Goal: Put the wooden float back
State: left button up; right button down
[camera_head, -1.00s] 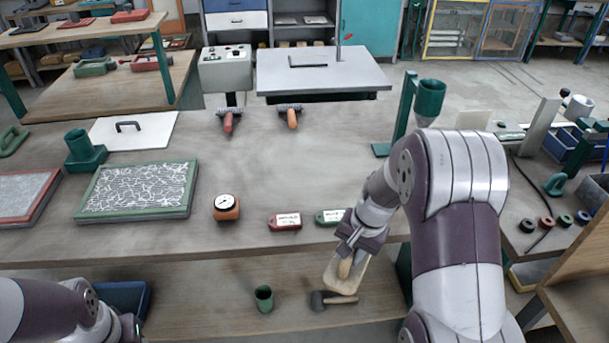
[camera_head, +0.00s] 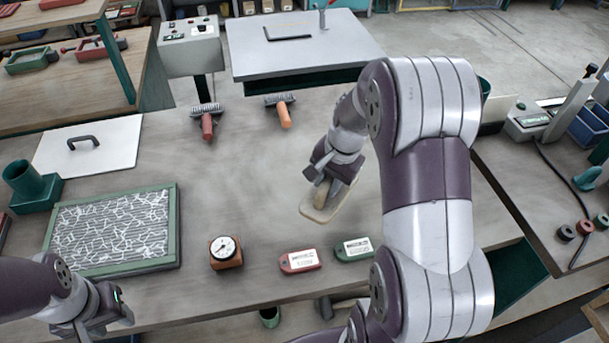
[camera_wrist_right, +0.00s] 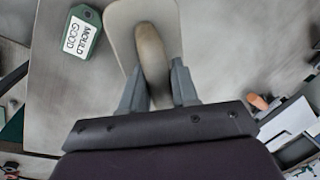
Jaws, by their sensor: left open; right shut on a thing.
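The wooden float (camera_head: 318,211) is a pale flat board with a raised wooden handle (camera_wrist_right: 152,60). My right gripper (camera_head: 333,172) is shut on the float's handle, with one finger on each side of it in the right wrist view (camera_wrist_right: 158,85). The float is over the right part of the grey worktable (camera_head: 250,160), behind the tags; I cannot tell whether it touches the tabletop. My left gripper (camera_head: 108,315) is open and empty at the lower left, near the table's front edge.
A red tag (camera_head: 300,261) and a green tag (camera_head: 354,249) lie in front of the float. A dial gauge (camera_head: 225,252), a green-framed mould (camera_head: 171,240) and two brushes (camera_head: 207,125) (camera_head: 285,115) are on the table. The table's middle is clear.

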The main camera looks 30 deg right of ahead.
jog(key=w+f, duration=0.1)
jog(key=w, duration=0.1)
jog(key=w+f+p, duration=0.1)
jog(key=w, duration=0.1)
jog(key=shift+d+f, duration=0.1)
jog(key=shift+f, duration=0.1)
jog(key=w+f, duration=0.2)
jog(key=w, duration=0.1)
jog(key=w+f, duration=0.1)
jog(key=shift+w+d, duration=0.1)
jog(key=shift+w, duration=0.1)
jog(key=f, duration=0.1)
jog(key=f+p, duration=0.1)
jog(key=f, duration=0.1)
jog(key=shift+s+f, duration=0.1)
jog(key=shift+s, duration=0.25)
pick_arm(q)
jog(key=r, duration=0.2)
jog(key=shift+s+r, duration=0.3)
pick_arm(e)
jog(key=shift+w+f, duration=0.2)
jog(key=shift+f, duration=0.1)
jog(key=c, duration=0.8)
grip_release()
jog(key=shift+s, duration=0.1)
jog(key=shift+c, duration=0.2)
pick_arm(q)
jog(key=shift+s, duration=0.1)
